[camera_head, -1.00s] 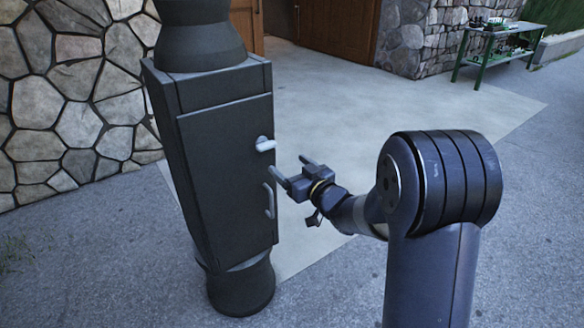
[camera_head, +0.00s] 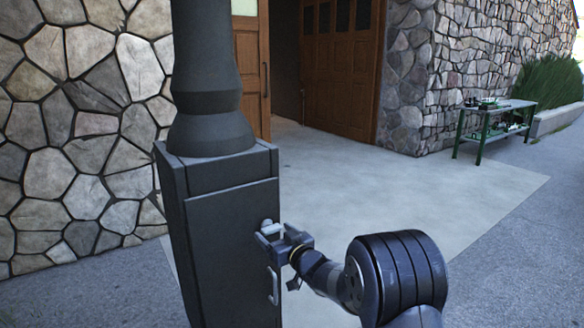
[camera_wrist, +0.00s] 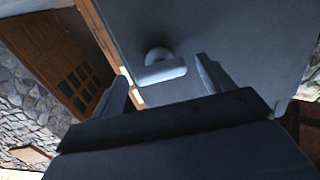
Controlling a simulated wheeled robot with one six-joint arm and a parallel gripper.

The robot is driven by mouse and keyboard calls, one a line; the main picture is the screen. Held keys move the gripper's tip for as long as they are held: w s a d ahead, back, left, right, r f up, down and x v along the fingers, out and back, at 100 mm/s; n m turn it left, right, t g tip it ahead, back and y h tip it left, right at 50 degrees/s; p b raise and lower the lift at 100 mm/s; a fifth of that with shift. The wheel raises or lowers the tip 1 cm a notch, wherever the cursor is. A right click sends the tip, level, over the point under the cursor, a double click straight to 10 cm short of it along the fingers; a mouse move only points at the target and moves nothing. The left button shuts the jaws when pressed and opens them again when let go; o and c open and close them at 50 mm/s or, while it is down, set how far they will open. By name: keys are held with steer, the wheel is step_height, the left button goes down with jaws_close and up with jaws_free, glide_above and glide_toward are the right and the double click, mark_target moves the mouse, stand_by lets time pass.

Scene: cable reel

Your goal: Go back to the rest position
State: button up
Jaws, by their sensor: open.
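In the wrist view my gripper (camera_wrist: 161,72) is open, with one finger on each side of that handle (camera_wrist: 160,66). The handle is a bar on a round base and lies between or just beyond the fingertips; I cannot tell whether they touch it. The cabinet door (camera_wrist: 225,30) fills much of the wrist view and looks closed. A lower curved handle (camera_head: 273,287) is below my gripper.
A stone wall (camera_head: 70,120) stands behind the cabinet on the left. A green-legged table (camera_head: 495,110) with small items stands at the back right. The pale paved floor (camera_head: 400,200) between is clear. Wooden doors (camera_head: 340,70) are at the back.

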steer(key=shift+w+a, duration=0.25)
steer(key=shift+w, duration=0.15)
steer(key=shift+s+d, duration=0.1)
